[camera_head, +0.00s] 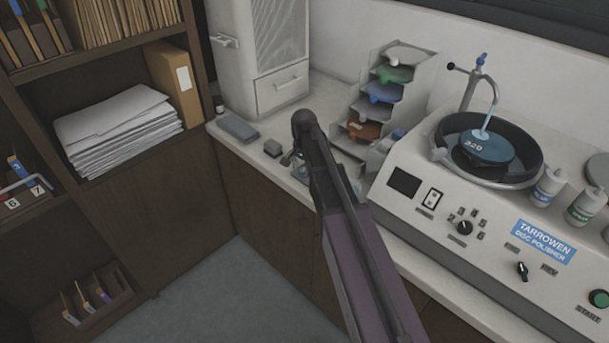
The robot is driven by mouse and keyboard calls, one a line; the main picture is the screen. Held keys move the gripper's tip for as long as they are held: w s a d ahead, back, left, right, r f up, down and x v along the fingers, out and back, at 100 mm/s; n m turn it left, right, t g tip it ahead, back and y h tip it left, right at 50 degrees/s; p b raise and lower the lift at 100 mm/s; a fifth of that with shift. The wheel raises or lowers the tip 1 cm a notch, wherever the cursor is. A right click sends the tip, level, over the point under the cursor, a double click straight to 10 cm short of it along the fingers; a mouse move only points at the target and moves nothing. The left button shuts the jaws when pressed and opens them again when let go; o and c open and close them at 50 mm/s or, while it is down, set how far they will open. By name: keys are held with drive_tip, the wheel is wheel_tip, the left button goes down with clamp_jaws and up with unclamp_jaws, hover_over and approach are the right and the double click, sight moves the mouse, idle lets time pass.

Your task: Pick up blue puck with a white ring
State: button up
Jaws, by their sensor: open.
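My gripper (296,161) is over the counter at the centre, at the far end of my arm. It is open, and my arm hides much of it. A small pale, bluish item shows just below the fingers, too covered to identify. I cannot make out a blue puck with a white ring for certain. A small blue item (398,134) stands at the right foot of the tray rack, partly hidden, and I cannot tell whether it is the puck.
A stepped rack (421,72) holds coloured trays behind my gripper. The disc polisher (405,184) fills the right. A grey flat block (238,129) and a small dark block (272,147) lie on the counter left of my gripper. A wooden shelf (120,190) stands at left.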

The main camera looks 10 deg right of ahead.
idle(0.5)
drive_tip(key=c, duration=1)
drive_tip(key=shift+r, duration=0.1)
wheel_tip(320, 180, up, 3)
drive_tip(key=p, duration=0.2)
drive_tip(key=shift+f+p, duration=0.2)
drive_tip(key=shift+p, duration=0.2)
drive_tip(key=s+a, duration=0.2)
drive_tip(key=s, duration=0.2)
drive_tip(key=s+a+r+p, duration=0.1)
drive_tip(key=s+a, duration=0.2)
drive_tip(key=s, duration=0.2)
drive_tip(key=s+a+r+p, duration=0.1)
drive_tip(key=s+a, duration=0.1)
drive_tip(key=s, duration=0.3)
drive_tip(key=shift+a+r, duration=0.1)
drive_tip(key=shift+a, duration=0.25)
